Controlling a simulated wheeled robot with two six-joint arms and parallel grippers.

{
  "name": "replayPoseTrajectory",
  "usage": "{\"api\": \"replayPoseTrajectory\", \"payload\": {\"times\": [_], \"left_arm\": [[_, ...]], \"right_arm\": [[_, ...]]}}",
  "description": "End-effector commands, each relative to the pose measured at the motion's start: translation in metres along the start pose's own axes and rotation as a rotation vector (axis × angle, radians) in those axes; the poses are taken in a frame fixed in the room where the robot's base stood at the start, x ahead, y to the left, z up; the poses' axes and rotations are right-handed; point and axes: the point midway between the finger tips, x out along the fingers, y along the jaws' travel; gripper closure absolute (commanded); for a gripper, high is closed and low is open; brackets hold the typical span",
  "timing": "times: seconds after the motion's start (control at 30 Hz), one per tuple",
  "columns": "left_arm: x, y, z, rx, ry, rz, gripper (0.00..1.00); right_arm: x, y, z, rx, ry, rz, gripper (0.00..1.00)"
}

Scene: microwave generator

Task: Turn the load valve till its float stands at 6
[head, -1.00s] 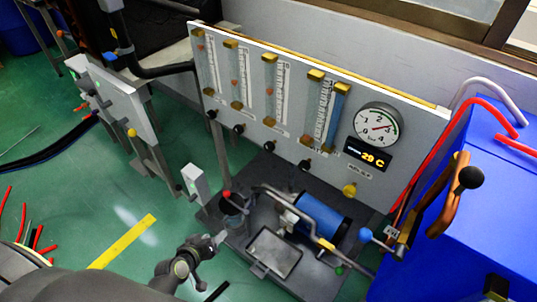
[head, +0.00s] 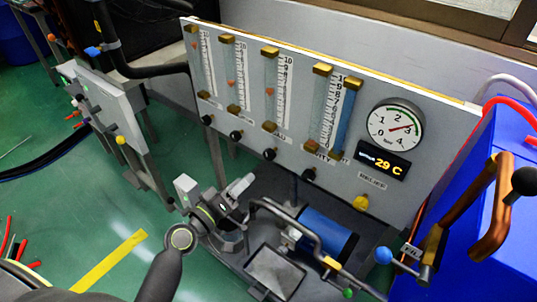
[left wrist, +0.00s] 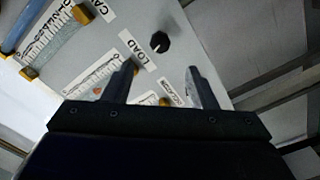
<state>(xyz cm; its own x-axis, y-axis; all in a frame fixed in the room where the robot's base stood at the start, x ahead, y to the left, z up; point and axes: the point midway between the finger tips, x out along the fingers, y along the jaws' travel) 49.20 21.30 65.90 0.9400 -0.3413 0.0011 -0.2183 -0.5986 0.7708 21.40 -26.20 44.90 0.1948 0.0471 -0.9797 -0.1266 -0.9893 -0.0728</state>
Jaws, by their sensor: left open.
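The load valve is a black knob (head: 269,155) under the third tube of the grey panel in the head view. In the left wrist view the knob (left wrist: 160,42) sits beside the "LOAD" label, ahead of my fingertips. The load tube's orange float (head: 270,91) stands around mid scale; I cannot read its exact mark. The float (left wrist: 97,90) also shows in the left wrist view, next to a finger. My left gripper (head: 243,186) is open and empty, below and left of the load valve, apart from it. My right gripper is not in view.
Similar black knobs flank the load valve, including the cavity one (head: 309,174). A blue cylinder (head: 325,233) with grey piping (head: 290,214) stands below the panel. A round gauge (head: 396,126) and a 29 C display (head: 383,161) are at right, by a blue cabinet (head: 480,240).

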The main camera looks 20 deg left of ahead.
Motion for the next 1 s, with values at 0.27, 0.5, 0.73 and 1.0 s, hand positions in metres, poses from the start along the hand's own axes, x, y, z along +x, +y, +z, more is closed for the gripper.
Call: {"api": "replayPoseTrajectory", "payload": {"times": [0.27,0.5,0.73,1.0], "left_arm": [[0.06,0.001,-0.001,0.0,0.0,0.001,0.48],[0.102,0.0,0.0,0.0,-0.001,0.001,0.48],[0.12,0.0,0.0,0.0,-0.001,-0.001,0.48],[0.122,0.0,0.001,0.0,-0.001,-0.001,0.48]], "right_arm": [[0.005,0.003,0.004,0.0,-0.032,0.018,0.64],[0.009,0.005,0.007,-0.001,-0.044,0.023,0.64],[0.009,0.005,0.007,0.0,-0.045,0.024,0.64],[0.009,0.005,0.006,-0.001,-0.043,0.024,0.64]]}}
